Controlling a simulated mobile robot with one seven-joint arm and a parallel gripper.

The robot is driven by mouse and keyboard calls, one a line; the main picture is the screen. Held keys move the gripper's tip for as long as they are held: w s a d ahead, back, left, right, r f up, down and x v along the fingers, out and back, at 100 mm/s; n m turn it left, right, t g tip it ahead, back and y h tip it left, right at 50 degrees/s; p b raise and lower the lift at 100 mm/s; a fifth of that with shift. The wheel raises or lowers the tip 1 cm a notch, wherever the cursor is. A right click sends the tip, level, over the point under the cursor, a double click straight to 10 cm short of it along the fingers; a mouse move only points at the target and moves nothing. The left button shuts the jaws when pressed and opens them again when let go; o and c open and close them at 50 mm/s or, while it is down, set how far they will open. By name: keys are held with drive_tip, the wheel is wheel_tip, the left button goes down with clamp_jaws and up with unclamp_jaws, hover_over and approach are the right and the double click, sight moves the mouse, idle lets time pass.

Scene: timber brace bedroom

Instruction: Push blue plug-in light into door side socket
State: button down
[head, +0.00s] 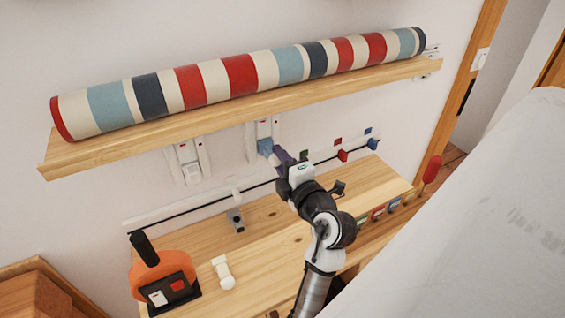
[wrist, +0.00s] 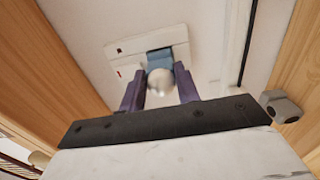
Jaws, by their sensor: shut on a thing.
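My gripper (head: 277,155) is shut on the blue plug-in light (head: 264,145), just below the striped roll's shelf. In the wrist view the purple fingers (wrist: 160,92) sit either side of the light's round white bulb, with its blue body (wrist: 159,57) beyond. The blue body is against or very close to the white door side socket plate (wrist: 122,46), which also shows in the head view (head: 263,127). The light covers part of the plate. I cannot tell whether its pins are seated.
Another wall socket (head: 188,160) is to the left. The wooden shelf (head: 130,147) with a striped roll (head: 240,76) overhangs both. A rail with coloured pieces (head: 343,155) runs beside my gripper. Below is a wooden bench (head: 272,247) with an orange item (head: 165,269) and a white piece (head: 223,271).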

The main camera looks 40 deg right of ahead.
drive_tip(key=shift+w+d, duration=0.15)
drive_tip(key=shift+w, duration=0.4)
drive_tip(key=c, duration=0.9)
unclamp_jaws()
drive_tip(key=shift+c, duration=0.2)
drive_tip(key=b+v, duration=0.3)
drive_tip(key=v, duration=1)
drive_tip(key=shift+s, duration=0.35)
